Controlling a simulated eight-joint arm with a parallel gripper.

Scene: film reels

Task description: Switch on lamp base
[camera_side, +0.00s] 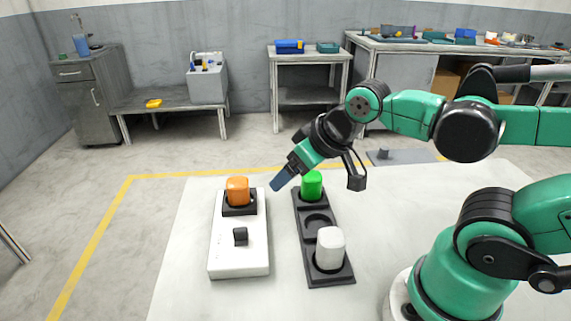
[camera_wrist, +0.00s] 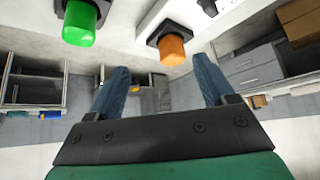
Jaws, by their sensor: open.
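The white lamp base (camera_side: 239,261) stands on the white table, with an orange lamp cap (camera_side: 237,190) seated in its dark socket at the far end. A dark switch knob (camera_side: 240,236) sits on its top nearer the front. The orange cap also shows in the wrist view (camera_wrist: 173,50), ahead of the fingers. My gripper (camera_side: 281,180) is above the table between the lamp base and the dark holder, apart from both. In the wrist view its two blue fingers (camera_wrist: 159,80) are spread with nothing between them. The switch's on or off position cannot be told.
A dark holder (camera_side: 315,222) right of the lamp base holds a green cap (camera_side: 312,185) at the far end and a white cap (camera_side: 330,248) at the near end; its middle socket is empty. A grey plate (camera_side: 392,157) lies behind. The table left of the base is clear.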

